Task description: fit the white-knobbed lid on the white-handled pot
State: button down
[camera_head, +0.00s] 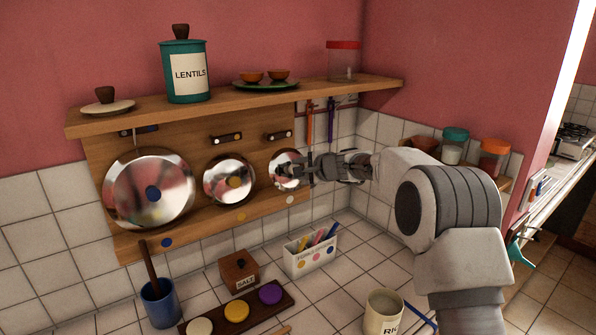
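Three shiny round lids hang on a wooden board. The smallest lid (285,158), at the right, hangs above a white dot (290,200) on the board; I take it to be the white-knobbed lid. I see no white-handled pot in this view.
A large blue-knobbed lid (130,197) and a middle yellow-knobbed lid (213,187) hang to the left. A shelf (300,93) with a lentils canister (186,72) runs above. Below stand a pen box (310,262), a salt box (238,268) and a blue cup (160,306).

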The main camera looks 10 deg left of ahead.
jog(key=s+d+b, duration=0.5)
jog(key=b, duration=0.1)
jog(key=shift+d+b, duration=0.35)
jog(key=shift+b, duration=0.05)
dwell(0.4)
